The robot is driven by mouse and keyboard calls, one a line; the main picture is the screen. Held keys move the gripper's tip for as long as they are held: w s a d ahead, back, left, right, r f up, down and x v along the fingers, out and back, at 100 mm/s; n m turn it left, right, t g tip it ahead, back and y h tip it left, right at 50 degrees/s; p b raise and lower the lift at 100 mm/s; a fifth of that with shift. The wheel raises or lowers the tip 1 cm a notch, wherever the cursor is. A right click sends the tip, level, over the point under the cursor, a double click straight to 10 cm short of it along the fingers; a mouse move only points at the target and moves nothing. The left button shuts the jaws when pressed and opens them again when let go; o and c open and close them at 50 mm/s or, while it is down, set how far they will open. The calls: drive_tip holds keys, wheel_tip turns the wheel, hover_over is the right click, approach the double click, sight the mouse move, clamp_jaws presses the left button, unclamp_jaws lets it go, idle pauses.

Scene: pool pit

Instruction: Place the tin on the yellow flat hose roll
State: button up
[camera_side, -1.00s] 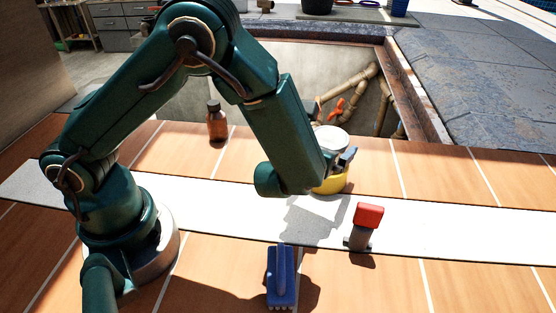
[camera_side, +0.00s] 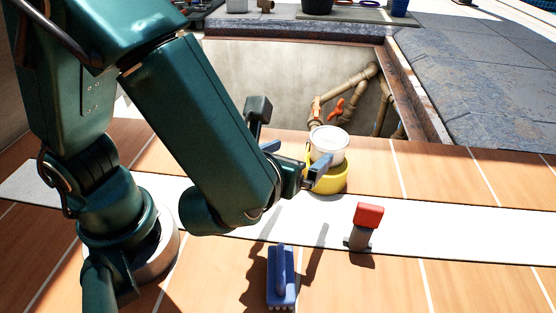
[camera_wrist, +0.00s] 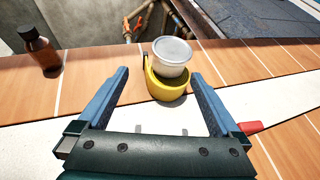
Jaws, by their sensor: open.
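The tin (camera_side: 328,146) is a pale round tub with a whitish lid. It sits on the yellow flat hose roll (camera_side: 340,183), slightly tilted, as the wrist view shows for the tin (camera_wrist: 172,57) and the roll (camera_wrist: 166,90). My gripper (camera_side: 295,160) is open and empty, just to the left of the tin in the side view. In the wrist view my gripper's two fingers (camera_wrist: 159,80) are spread wide, with the tin and roll beyond and between them, not visibly touched. The roll's far side is hidden by the tin.
A red-topped valve or tool (camera_side: 366,228) stands on the white strip at right. A blue brush (camera_side: 282,277) lies in front. A brown bottle (camera_wrist: 38,48) stands at left in the wrist view. The open pit with pipes (camera_side: 345,95) lies behind.

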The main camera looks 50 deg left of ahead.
drive_tip(key=s+a+r+n+g, duration=0.1)
drive_tip(key=s+a+n+g, duration=0.8)
drive_tip(key=n, duration=0.8)
drive_tip(key=s+d+r+n+t+h, duration=0.2)
drive_tip(key=d+r+n+h, duration=0.2)
drive_tip(key=n, duration=0.9)
drive_tip(key=shift+r+t+h, duration=0.2)
drive_tip(key=shift+t+h, duration=0.2)
drive_tip(key=shift+h, duration=0.5)
